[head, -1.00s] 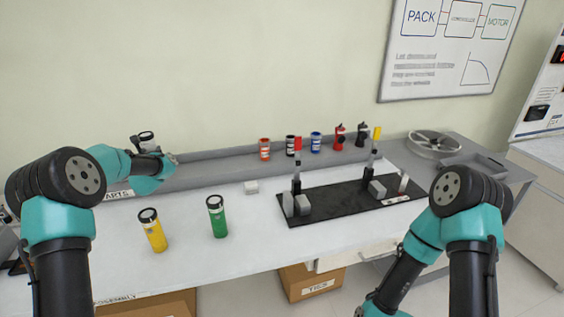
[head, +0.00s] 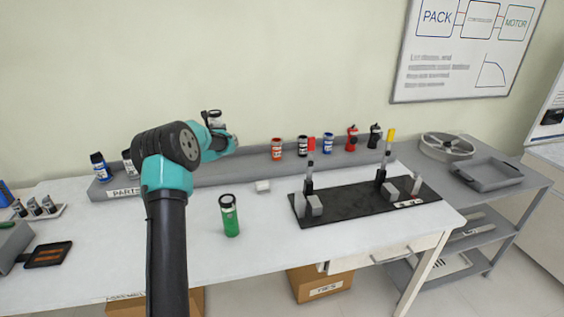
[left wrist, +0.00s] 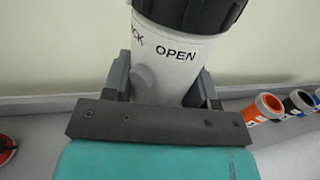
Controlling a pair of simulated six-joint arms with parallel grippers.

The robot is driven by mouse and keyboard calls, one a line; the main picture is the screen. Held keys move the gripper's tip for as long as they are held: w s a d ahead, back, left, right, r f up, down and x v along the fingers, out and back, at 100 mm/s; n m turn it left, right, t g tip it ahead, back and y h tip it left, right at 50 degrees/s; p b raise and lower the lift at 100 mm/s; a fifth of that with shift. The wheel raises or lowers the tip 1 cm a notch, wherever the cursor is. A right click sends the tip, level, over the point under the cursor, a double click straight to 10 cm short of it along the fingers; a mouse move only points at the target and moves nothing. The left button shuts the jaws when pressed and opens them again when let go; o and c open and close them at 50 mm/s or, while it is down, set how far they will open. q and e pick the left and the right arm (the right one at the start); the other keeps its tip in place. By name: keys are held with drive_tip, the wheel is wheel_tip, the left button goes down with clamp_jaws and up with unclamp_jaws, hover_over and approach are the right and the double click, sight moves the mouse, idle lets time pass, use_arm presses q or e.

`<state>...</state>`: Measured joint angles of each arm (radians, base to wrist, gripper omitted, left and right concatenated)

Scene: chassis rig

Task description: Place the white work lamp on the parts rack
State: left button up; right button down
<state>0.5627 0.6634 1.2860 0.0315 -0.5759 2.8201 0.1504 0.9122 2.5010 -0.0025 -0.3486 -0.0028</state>
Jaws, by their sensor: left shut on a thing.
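The white work lamp (left wrist: 180,62) fills the middle of the left wrist view, with a black head at its top and the word OPEN on its body. My left gripper (left wrist: 165,88) is shut on its body, one finger on each side. In the head view the lamp's dark top (head: 214,114) shows above my left gripper (head: 226,142); the arm hides much of the rest. The grey parts rack (head: 185,177) runs along the wall, labelled PARTS at its left end. Lamp and gripper appear in front of or above it; the gap cannot be told. My right gripper is out of view.
An orange can (head: 277,149), a blue can (head: 328,143) and several others stand on the rack's right part. A green lamp (head: 229,215) and a black fixture board (head: 355,202) are on the table.

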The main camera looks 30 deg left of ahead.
use_arm(q)
drive_tip(key=shift+w, duration=0.1)
idle(0.3)
drive_tip(key=shift+f, duration=3.05)
drive_tip(key=shift+f, duration=1.9)
drive_tip(key=shift+f, duration=0.1)
drive_tip(key=o, duration=1.1)
